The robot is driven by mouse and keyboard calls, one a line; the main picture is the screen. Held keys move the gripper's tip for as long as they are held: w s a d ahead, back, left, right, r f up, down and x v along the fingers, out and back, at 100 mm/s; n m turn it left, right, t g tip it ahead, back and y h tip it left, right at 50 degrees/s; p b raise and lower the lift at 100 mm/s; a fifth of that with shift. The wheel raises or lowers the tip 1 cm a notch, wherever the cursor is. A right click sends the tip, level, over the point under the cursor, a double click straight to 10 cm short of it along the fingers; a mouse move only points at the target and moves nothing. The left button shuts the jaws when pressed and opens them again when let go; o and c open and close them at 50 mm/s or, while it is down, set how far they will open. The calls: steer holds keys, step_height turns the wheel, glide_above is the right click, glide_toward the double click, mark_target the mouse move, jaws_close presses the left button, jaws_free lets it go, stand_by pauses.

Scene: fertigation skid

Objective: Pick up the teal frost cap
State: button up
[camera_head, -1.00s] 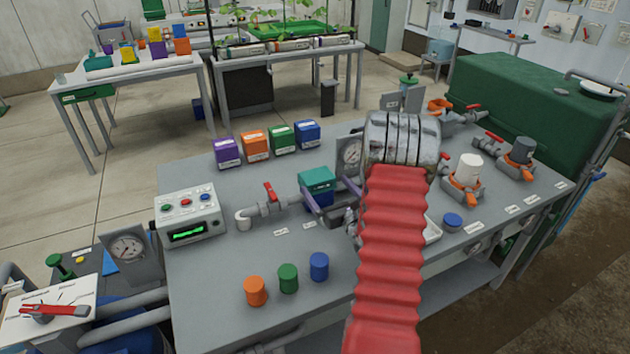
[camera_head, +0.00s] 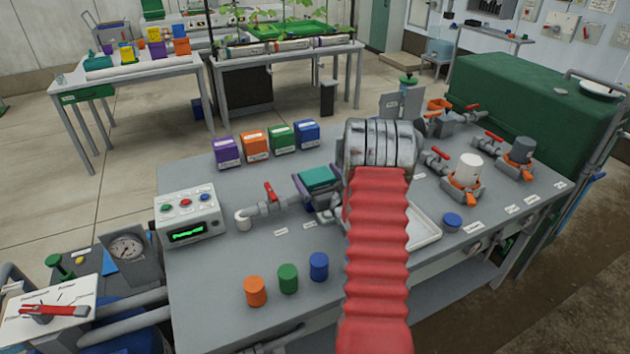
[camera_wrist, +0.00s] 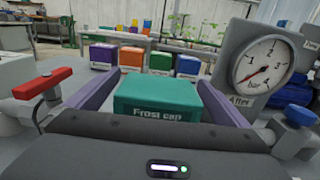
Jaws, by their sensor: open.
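The teal frost cap (camera_wrist: 158,98) is a box-shaped piece with "Frost cap" lettered on its front in the wrist view. It also shows in the head view (camera_head: 319,177), near the middle of the grey bench beside the pipe. My gripper (camera_wrist: 155,88) is open, with one purple finger on each side of the cap. A narrow gap seems to show on each side. In the head view my gripper (camera_head: 318,183) surrounds the cap, and my red sleeved arm covers part of the bench. What lies under the cap is hidden now.
A pipe with a red valve handle (camera_head: 269,191) lies left of the cap. A pressure gauge (camera_wrist: 263,69) stands close on the right in the wrist view. Purple, orange, green and blue boxes (camera_head: 282,139) stand behind. Orange, green and blue cylinders (camera_head: 288,279) stand in front.

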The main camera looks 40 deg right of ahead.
mark_target(311, 170)
steer(key=shift+x, duration=1.85)
steer(key=shift+c, duration=0.4)
steer(key=c, duration=1)
step_height(311, 170, up, 18)
